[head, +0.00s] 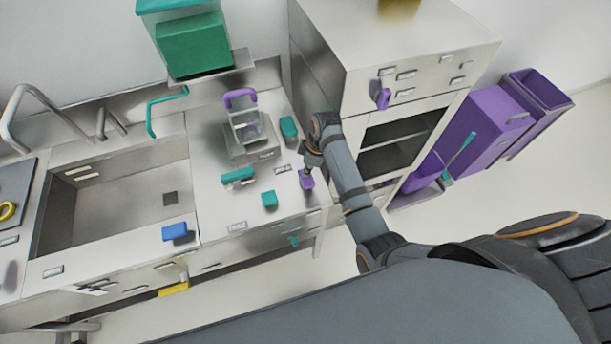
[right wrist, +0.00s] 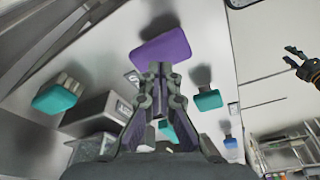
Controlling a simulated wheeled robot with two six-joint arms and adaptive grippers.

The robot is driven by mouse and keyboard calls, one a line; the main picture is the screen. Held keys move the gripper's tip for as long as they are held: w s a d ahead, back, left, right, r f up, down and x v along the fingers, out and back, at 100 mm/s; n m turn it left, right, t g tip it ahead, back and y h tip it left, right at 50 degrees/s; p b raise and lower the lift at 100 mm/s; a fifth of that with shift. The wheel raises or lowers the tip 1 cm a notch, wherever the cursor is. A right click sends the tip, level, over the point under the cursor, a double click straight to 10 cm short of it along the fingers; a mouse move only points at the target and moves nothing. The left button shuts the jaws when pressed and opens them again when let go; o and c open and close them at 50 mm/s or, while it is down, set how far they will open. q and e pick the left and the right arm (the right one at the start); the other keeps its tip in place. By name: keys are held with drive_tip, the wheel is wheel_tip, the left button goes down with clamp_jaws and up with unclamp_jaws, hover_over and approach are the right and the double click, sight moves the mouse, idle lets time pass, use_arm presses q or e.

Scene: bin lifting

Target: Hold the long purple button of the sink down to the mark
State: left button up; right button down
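The purple button (head: 306,181) is on the front right part of the sink counter. It looms large in the right wrist view (right wrist: 165,48). My right gripper (head: 311,166) reaches down right at it. In the right wrist view my right gripper (right wrist: 160,70) has its fingertips together and empty, overlapping the button's near edge; whether they touch it I cannot tell. The mark is not discernible. My left gripper (right wrist: 291,55) shows small at the right of the right wrist view, fingers apart and empty; it is outside the head view.
Teal buttons (head: 269,199) and (head: 238,177) and a blue one (head: 175,231) sit on the counter nearby. A clear dispenser with a purple handle (head: 240,97) stands behind. The sink basin (head: 120,200) is left; a steel cabinet (head: 400,60) is right.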

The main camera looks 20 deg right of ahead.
drive_tip(key=shift+f+b, duration=0.45)
drive_tip(key=shift+f, duration=0.95)
drive_tip(key=shift+s, duration=0.1)
idle(6.5)
